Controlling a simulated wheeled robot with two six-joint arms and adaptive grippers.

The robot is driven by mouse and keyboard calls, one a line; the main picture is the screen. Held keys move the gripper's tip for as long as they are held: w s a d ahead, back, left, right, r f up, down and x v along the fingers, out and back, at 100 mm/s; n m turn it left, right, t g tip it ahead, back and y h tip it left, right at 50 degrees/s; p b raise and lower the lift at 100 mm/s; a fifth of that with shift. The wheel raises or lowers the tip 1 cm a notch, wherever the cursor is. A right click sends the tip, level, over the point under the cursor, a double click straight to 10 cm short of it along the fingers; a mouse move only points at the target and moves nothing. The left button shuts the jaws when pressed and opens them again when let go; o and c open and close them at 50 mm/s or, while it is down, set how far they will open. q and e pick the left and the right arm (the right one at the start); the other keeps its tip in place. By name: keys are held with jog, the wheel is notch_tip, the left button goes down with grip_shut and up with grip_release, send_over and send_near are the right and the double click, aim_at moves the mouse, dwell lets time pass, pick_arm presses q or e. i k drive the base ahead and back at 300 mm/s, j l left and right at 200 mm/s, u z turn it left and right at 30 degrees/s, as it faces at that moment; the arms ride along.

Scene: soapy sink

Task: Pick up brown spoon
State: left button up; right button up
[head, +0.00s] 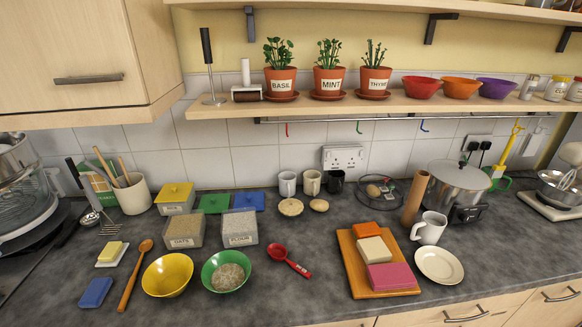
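The brown spoon (132,283) lies on the dark worktop at the front left, in the head view. It looks wooden. Its bowl end points away from me, up and to the right, and its handle runs toward the front edge. It lies between a blue sponge-like block (96,292) on its left and a yellow bowl (167,275) on its right. Nothing covers the spoon. Neither of my grippers shows in the head view.
A butter dish (112,254) sits left of the spoon's bowl end. A green bowl (226,272) and a red scoop (289,260) lie farther right. Oats (184,233) and flour (240,229) containers stand behind the bowls. A wooden board (352,272) lies right, with clear worktop left of it.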

aim_at(147, 246)
jog(key=k+j+u, duration=0.15)
jog(key=u, duration=0.9)
